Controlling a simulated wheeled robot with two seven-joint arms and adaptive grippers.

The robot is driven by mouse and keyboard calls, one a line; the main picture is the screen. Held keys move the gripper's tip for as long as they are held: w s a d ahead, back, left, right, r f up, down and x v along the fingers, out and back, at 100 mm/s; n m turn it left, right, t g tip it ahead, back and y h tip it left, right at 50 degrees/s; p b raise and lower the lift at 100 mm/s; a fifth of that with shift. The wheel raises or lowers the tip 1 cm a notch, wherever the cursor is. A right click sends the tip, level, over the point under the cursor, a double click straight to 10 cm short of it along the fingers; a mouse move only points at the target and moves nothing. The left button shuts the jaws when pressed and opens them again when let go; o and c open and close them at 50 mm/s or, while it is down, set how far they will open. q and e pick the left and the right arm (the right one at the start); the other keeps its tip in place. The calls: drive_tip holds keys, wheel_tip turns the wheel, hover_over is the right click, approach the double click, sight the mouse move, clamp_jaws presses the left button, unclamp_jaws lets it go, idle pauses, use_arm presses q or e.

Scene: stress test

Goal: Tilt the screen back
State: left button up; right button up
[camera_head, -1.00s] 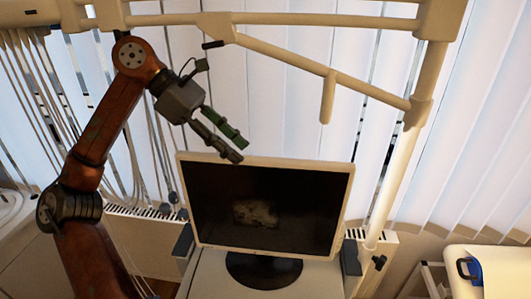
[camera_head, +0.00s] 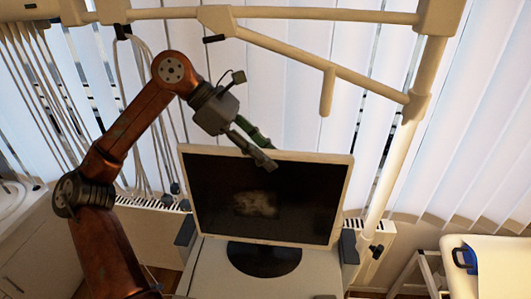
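The screen (camera_head: 300,205) is a monitor with a cream frame and a dark face, standing on a round black base on a light stand. A small blurred picture shows on its face. My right gripper is not in view.
A cream tubular frame (camera_head: 340,75) arches over and behind the monitor, with a post on its right. Vertical blinds (camera_head: 480,120) cover the back. Cables (camera_head: 160,150) hang at left. A white table (camera_head: 500,260) with a blue-handled object (camera_head: 466,258) stands at lower right.

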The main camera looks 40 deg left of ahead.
use_arm(q)
clamp_jaws()
idle(0.3)
drive_tip(key=shift+w+r+p, duration=0.1)
drive_tip(key=shift+p, duration=0.2)
drive_tip(key=w+p, duration=0.1)
drive_tip(key=p, duration=0.1)
drive_tip(key=w+a+n+g+h+p, duration=0.1)
drive_tip(key=p, duration=0.1)
drive_tip(key=w+a+g+p, duration=0.1)
drive_tip(key=w+p, duration=0.1)
drive_tip(key=shift+w+a+f+n+h+p, duration=0.1)
drive_tip(key=shift+a+f+n+h+p, duration=0.15)
drive_tip(key=shift+f+n+h+p, duration=0.05)
